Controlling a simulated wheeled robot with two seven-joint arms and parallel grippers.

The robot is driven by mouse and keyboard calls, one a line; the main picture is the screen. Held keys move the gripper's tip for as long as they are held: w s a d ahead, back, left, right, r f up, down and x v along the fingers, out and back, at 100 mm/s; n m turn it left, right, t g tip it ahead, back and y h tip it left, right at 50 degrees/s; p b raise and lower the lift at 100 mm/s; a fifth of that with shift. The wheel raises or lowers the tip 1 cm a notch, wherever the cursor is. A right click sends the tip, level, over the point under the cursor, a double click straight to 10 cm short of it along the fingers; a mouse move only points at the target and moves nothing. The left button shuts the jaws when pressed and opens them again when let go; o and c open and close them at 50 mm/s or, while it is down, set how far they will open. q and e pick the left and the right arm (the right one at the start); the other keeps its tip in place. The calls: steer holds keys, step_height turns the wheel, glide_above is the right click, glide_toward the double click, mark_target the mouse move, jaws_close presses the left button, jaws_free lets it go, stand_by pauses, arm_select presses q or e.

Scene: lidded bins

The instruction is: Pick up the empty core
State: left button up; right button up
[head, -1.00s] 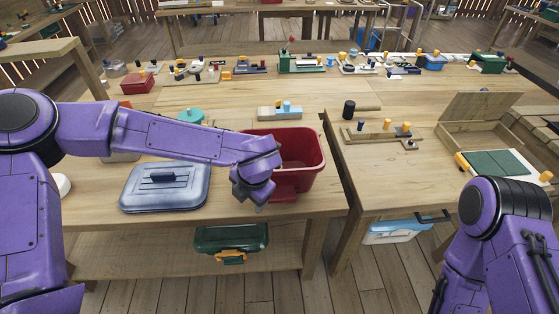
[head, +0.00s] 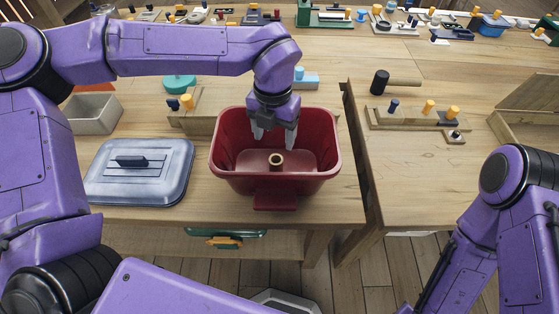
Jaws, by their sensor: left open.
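The empty core (head: 276,161), a small tan tube with an open dark top, stands upright inside the red bin (head: 322,179), near the middle of its floor. The bin is open at the top. Its grey-blue lid (head: 157,171) with a dark handle lies flat on the table to the left of the bin. My left gripper (head: 274,138) points down over the back part of the bin, with its two fingers apart and empty. Its fingertips appear just above and behind the core. My right arm shows at the lower right, but its gripper is out of view.
A grey open box (head: 93,113) stands behind the lid. A wooden block with pegs (head: 189,102) is behind the bin at left. To the right, a dark-headed mallet (head: 381,82) and a peg board (head: 413,118) lie on the neighbouring table.

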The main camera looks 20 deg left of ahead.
mark_target(276, 161)
arm_select(q)
step_height(276, 161, down, 10)
steer(key=shift+w+d+f+p, duration=0.1)
steer(key=shift+p, duration=1.05)
steer(key=shift+w+f, duration=0.1)
steer(key=shift+f, duration=0.15)
steer(key=c, duration=1.1)
